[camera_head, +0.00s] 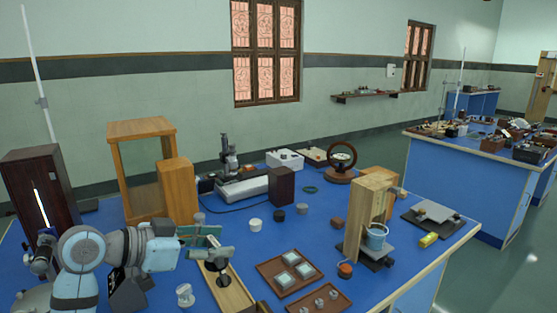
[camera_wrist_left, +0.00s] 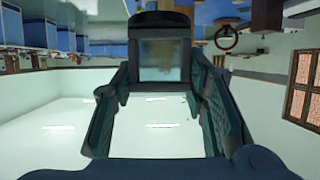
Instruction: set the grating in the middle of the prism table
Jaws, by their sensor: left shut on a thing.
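My left gripper (camera_head: 207,237) is over the front left of the blue bench. In the left wrist view the gripper (camera_wrist_left: 163,85) is shut on the grating (camera_wrist_left: 163,60), a dark-framed square with a pale, see-through pane, held between the fingertips. In the head view the grating cannot be told apart clearly from the greenish fingers. I cannot make out the prism table for certain; my arm and gripper cover part of the apparatus there. A grey tube on a dark stand (camera_head: 216,256) is just below the gripper. My right gripper is not in view.
A long wooden tray (camera_head: 236,297) lies below the gripper. A dark slit-fronted box (camera_head: 40,190) and a wooden frame (camera_head: 113,165) stand at left.

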